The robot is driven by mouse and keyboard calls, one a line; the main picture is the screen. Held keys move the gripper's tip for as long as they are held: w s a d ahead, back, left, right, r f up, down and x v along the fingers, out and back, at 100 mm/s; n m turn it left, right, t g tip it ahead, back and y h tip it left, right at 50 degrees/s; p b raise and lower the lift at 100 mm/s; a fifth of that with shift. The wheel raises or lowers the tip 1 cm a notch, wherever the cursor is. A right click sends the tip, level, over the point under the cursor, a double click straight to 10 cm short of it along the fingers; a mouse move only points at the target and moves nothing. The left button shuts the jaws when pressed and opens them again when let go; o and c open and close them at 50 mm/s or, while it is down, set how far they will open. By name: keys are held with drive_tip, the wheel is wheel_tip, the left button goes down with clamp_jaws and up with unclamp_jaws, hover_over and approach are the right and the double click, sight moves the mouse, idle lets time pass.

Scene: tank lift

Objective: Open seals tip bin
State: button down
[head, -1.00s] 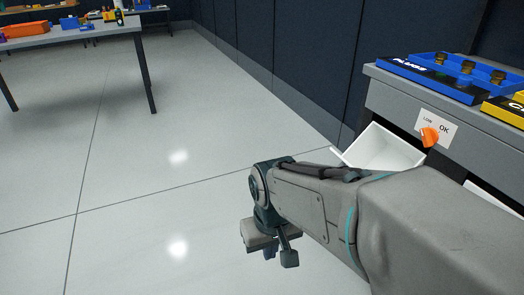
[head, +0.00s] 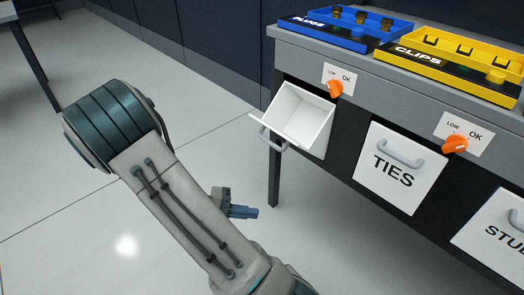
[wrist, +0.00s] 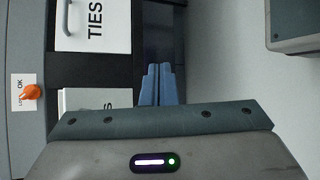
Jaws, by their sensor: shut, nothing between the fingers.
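A white tip bin (head: 297,115) at the left end of the bench hangs tipped open in the head view. Its inside looks empty and its grey handle (head: 268,136) points outward. Its front label is hidden from the head. In the wrist view, a white bin front (wrist: 95,98) shows only a last letter S, the rest behind my gripper body. My gripper (head: 243,211) is below and left of the open bin, apart from it. Its blue fingers are closed together and empty, as the wrist view (wrist: 158,72) also shows.
The TIES bin (head: 400,168) and a STU-labelled bin (head: 495,235) are shut. Orange knobs (head: 335,88) (head: 455,144) sit on LOW/OK plates. A blue PLUGS tray (head: 335,35) and a yellow CLIPS tray (head: 450,68) stand on the bench.

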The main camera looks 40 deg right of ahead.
drive_tip(key=w+d+f+n+t+h+p, duration=0.15)
drive_tip(key=w+n+t+h, duration=0.35)
drive_tip(key=w+t+h, duration=0.6)
drive_tip(key=d+r+b, duration=0.1)
drive_tip(key=d+r, duration=0.2)
drive_tip(key=d, duration=0.3)
drive_tip(key=d+r+h+b, duration=0.1)
drive_tip(key=d+r+b, duration=0.1)
drive_tip(key=d+r, duration=0.2)
drive_tip(key=shift+s+d+r+g, duration=0.15)
drive_tip(key=shift+s+d+g, duration=0.15)
drive_tip(key=shift+d, duration=0.7)
drive_tip(key=shift+w, duration=0.1)
